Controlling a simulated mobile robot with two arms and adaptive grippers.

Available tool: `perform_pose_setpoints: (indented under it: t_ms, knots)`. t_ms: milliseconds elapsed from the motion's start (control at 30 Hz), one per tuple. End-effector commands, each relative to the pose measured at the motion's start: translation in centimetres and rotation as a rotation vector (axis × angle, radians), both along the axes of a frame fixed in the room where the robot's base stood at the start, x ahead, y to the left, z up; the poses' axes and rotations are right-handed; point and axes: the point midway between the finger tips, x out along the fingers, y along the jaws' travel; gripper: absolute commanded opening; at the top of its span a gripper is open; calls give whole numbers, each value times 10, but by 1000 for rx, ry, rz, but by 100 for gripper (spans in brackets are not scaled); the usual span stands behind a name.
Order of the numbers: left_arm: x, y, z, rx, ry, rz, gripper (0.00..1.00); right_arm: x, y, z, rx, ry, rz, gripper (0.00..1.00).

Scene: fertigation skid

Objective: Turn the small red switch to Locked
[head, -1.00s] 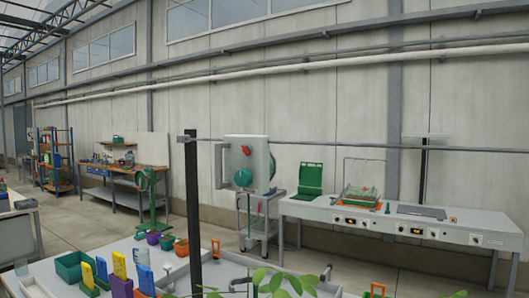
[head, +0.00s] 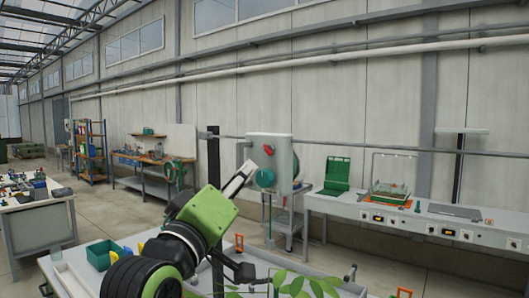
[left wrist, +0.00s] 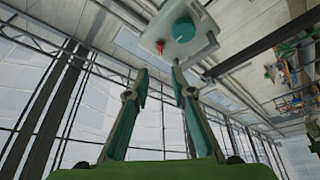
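The small red switch (head: 268,150) is on the front of a pale wall box (head: 283,148), above a large round teal knob (head: 265,178). The left wrist view shows the red switch (left wrist: 160,47) beside the teal knob (left wrist: 184,29) on the box face. No position label is readable. My left gripper (head: 246,172) rises toward the box in the head view, its finger overlapping the box's left edge. In the left wrist view my left gripper (left wrist: 160,73) is open and empty, its fingertips apart and short of the switch. My right gripper is not in view.
A grey trolley (head: 285,220) stands below the box. A long bench (head: 400,220) with a green case (head: 337,172) is at right. A dark post (head: 214,160) rises close left of the box. A near table with plants (head: 295,285) lies in front.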

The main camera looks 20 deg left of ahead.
Motion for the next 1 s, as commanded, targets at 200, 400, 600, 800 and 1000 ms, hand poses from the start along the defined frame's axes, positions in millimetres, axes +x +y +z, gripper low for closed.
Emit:
perform_pose_setpoints:
  t_ms: [200, 400, 600, 800, 1000]
  knots:
    - [47, -3, 16, 2, 6, -1, 22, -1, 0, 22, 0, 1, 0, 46]
    - [84, -6, 26, 2, 5, 0, 22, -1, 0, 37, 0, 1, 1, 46]
    - [106, -7, 31, 2, 3, 0, 22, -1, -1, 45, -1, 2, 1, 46]
    - [113, -8, 31, 2, 2, 0, 22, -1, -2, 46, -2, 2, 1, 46]
    - [112, -8, 31, 2, 2, 0, 20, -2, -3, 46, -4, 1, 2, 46]
